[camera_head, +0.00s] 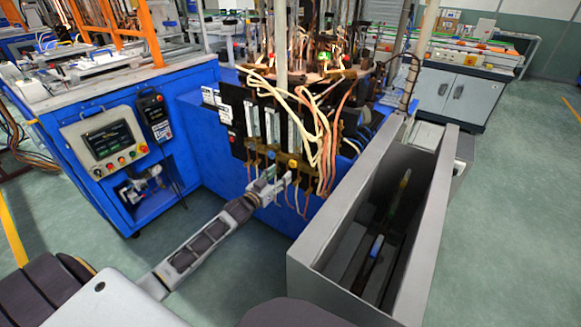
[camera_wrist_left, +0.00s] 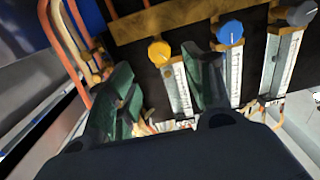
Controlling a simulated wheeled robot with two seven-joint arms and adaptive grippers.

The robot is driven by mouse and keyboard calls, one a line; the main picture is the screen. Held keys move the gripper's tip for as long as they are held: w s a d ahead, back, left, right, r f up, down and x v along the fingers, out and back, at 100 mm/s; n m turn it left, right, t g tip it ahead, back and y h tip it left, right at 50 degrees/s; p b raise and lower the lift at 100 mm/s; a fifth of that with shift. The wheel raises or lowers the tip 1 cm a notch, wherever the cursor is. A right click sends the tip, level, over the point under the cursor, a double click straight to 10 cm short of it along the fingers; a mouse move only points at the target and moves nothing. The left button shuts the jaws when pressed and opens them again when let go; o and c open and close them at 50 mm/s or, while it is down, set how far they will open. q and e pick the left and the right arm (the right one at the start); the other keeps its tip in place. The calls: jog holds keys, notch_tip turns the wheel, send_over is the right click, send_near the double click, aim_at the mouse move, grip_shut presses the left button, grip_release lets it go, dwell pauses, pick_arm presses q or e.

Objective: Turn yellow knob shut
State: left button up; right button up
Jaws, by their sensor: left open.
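The yellow knob (camera_head: 293,163) is on the brass strip at the lower front of the flowmeter panel. In the left wrist view the yellow knob (camera_wrist_left: 159,51) shows at the top of a scaled tube, between the directions of the two green finger pads, with dark space to either side. My left gripper (camera_head: 279,178) is open and close in front of the panel, just below the yellow knob. Its fingers (camera_wrist_left: 160,82) hold nothing, and I cannot tell whether they touch the knob. My right gripper is not in view.
Pale and orange hoses (camera_head: 322,150) hang at the panel's right. A grey open-topped bin (camera_head: 318,262) stands at right.

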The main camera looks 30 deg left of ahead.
aim_at(292, 164)
pick_arm(q)
jog(key=shift+w+d+b, duration=0.2)
jog(key=shift+w+b, duration=0.1)
jog(key=shift+w, duration=1.15)
jog(key=shift+w+d+b, duration=0.2)
jog(key=shift+w+b, duration=0.05)
jog(key=shift+w, duration=1.7)
jog(key=shift+w+d, duration=0.15)
jog(key=shift+w, duration=0.3)
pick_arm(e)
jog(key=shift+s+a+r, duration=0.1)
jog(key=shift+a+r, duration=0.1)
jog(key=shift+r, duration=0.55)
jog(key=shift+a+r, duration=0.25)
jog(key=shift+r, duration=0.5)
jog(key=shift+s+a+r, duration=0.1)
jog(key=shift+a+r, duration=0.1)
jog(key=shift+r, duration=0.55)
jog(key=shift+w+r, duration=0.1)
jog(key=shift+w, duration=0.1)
pick_arm(q)
jog(key=shift+c, duration=0.8)
jog(key=c, duration=0.8)
jog(key=shift+c, duration=0.2)
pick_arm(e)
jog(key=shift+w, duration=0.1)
